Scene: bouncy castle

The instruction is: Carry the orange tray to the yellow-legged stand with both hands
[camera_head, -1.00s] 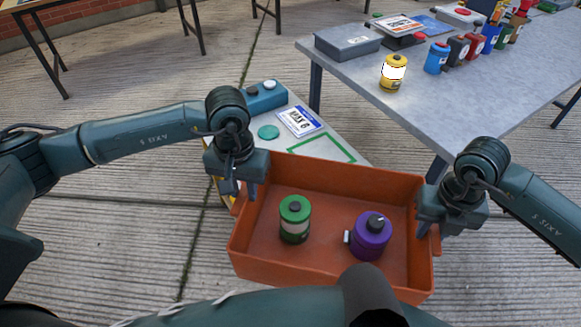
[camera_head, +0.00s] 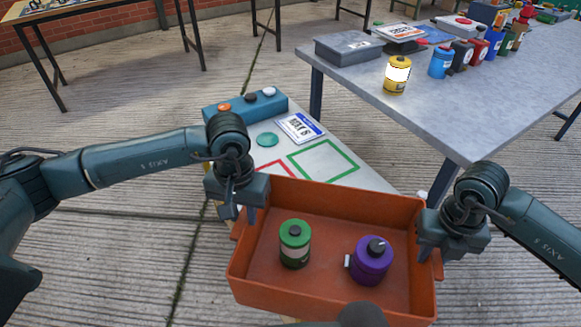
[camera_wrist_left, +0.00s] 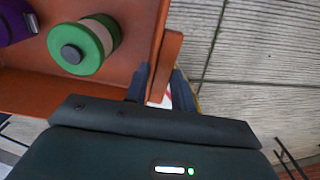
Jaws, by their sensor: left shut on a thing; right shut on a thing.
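The orange tray (camera_head: 345,202) is held level in front of me, with a green canister (camera_head: 295,243) and a purple canister (camera_head: 372,260) upright inside. My left gripper (camera_head: 240,212) is shut on the tray's left side and my right gripper (camera_head: 430,256) on its right side. The left wrist view shows the left fingers (camera_wrist_left: 152,86) at the orange tray handle (camera_wrist_left: 166,64). The stand (camera_head: 372,178) is just beyond the tray, its grey top marked with green and red outlines. The tray hides its near part; only a sliver of yellow shows below its left edge.
The stand's top carries a blue button box (camera_head: 246,103), a teal disc (camera_head: 267,139) and a sign (camera_head: 300,127) at the back. A grey table (camera_head: 440,110) stands close on the right, with a yellow canister (camera_head: 396,76) near its edge. Paved floor is open on the left.

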